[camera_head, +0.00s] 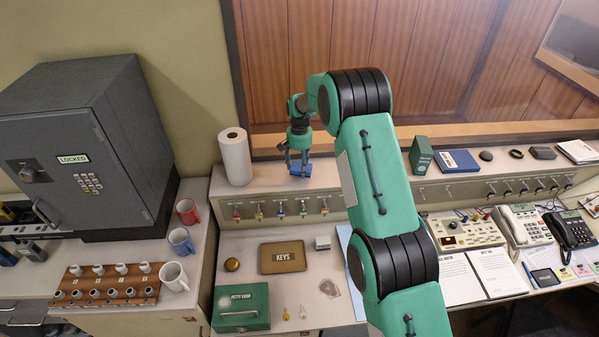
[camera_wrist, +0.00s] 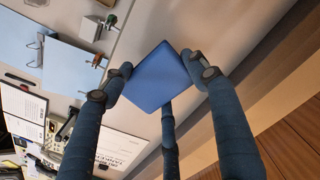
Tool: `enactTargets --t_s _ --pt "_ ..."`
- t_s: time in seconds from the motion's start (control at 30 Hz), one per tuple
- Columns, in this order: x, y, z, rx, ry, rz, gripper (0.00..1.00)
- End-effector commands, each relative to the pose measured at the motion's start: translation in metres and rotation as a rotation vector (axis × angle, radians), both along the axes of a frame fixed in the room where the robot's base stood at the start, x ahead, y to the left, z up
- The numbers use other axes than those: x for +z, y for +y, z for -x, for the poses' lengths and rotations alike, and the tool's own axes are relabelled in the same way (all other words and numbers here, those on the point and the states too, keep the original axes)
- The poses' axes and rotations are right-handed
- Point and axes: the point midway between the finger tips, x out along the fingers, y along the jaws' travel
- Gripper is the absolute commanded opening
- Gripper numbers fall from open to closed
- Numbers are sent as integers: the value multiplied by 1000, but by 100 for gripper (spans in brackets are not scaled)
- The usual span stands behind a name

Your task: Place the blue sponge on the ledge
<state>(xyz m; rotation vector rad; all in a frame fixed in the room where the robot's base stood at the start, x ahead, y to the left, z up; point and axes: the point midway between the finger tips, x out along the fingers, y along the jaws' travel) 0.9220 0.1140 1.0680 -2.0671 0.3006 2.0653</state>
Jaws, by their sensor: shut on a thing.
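The blue sponge (camera_head: 301,169) is between the fingers of my gripper (camera_head: 298,163), at the ledge (camera_head: 270,178) to the right of the paper roll. In the wrist view the sponge (camera_wrist: 158,78) is a blue block gripped between the fingertips (camera_wrist: 155,82), with the pale ledge behind it. My gripper is shut on it and points down. I cannot tell whether the sponge's underside touches the ledge. The ledge is a long pale shelf above a row of hooks with keys.
A white paper roll (camera_head: 235,157) stands left on the ledge. A green box (camera_head: 421,155) and a blue book (camera_head: 456,161) are to the right. A wooden-framed window is behind. Below are a KEYS tray (camera_head: 283,257) and a green petty cash box (camera_head: 241,307).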

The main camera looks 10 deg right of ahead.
Motion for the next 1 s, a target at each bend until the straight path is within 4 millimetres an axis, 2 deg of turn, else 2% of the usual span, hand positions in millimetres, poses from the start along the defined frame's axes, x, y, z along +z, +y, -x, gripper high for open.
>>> enactTargets --t_s 0.3,0.83,0.87,0.9,0.93,1.0 --pt "-28 0 1 0 1 0 39" --pt "-35 0 0 0 0 0 39" --pt "-35 0 0 0 0 0 64" --pt "-34 0 0 0 0 0 72" --pt "-34 0 1 0 0 0 78" --pt "-34 0 1 0 0 0 78"
